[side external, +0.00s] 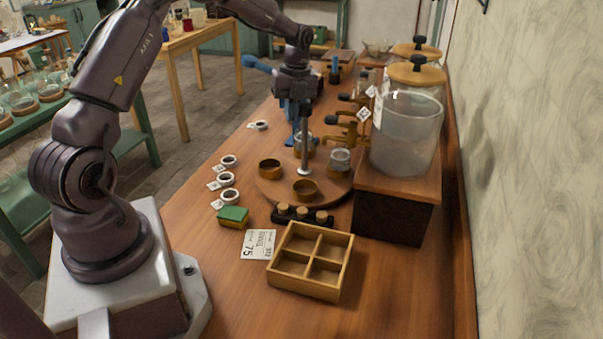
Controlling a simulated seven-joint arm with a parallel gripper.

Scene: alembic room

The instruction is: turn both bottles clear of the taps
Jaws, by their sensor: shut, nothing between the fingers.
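One clear bottle (340,160) stands upright in the right cup, close to the large glass jar. A second clear glass bottle (310,143) is in the back cup, partly hidden by the post and my gripper. The near brass tap (340,122) and the far brass tap (352,99) reach left over the back right of the turntable. I cannot tell the exact bottle-to-spout gaps. My gripper (298,127) is shut and empty, pointing down over the turntable beside the post.
Large glass jars (408,140) stand on a wooden stand at right. The empty front cup (305,190) and left cup (270,168) face a corked rack (302,214) and divided wooden tray (310,265). White rings (228,179) and a sponge (233,216) lie left.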

